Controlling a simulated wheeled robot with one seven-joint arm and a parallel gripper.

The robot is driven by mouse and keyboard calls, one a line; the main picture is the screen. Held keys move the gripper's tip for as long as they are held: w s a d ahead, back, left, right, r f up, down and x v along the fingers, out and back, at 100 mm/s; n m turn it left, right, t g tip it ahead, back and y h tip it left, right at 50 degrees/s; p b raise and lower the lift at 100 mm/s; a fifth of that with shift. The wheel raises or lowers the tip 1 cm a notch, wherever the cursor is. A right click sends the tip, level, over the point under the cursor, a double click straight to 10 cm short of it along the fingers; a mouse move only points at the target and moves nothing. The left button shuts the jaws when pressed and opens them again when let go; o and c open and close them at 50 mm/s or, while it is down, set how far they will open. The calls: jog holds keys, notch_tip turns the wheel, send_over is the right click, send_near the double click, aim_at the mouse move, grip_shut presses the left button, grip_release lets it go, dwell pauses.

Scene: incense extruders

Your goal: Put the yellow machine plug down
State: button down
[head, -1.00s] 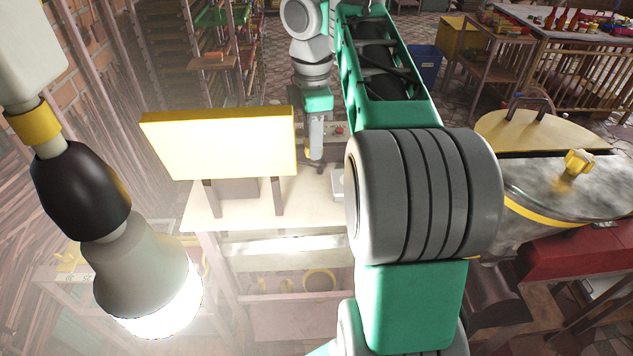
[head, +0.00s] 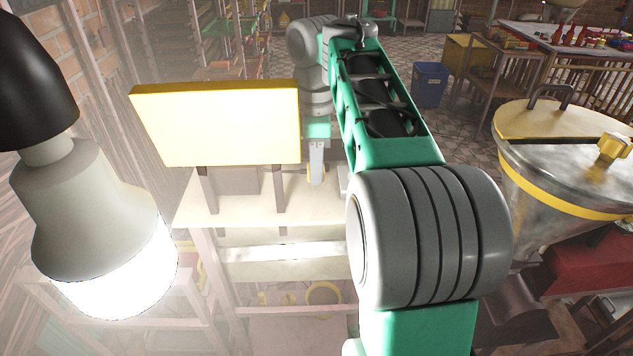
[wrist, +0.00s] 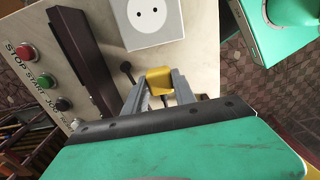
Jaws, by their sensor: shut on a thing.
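The yellow machine plug (wrist: 159,79) is between the two grey fingers of my gripper (wrist: 160,86) in the wrist view, shut on it. Past the plug lies a pale panel or tabletop surface (wrist: 112,55). A light grey socket box (wrist: 152,22) with two round holes is just beyond the plug, apart from it. I cannot tell whether the plug touches the surface below. In the head view my gripper (head: 316,167) points down over the pale table (head: 240,208); the plug is too small or hidden there.
A dark bar (wrist: 82,50) stands left of the plug, beside a red stop button (wrist: 26,52) and other buttons. A big yellow board (head: 218,125) on legs is left of my gripper. A lamp (head: 95,225) hangs at the near left. A metal drum (head: 560,165) stands right.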

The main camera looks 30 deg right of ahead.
jog(key=shift+f, duration=0.4)
jog(key=shift+f+b, duration=0.5)
jog(key=shift+f, duration=0.15)
jog(key=c, duration=1)
grip_release()
jog(key=shift+r, duration=0.1)
notch_tip(320, 180, up, 13)
jog(key=p, duration=1.2)
jog(key=shift+p, duration=0.35)
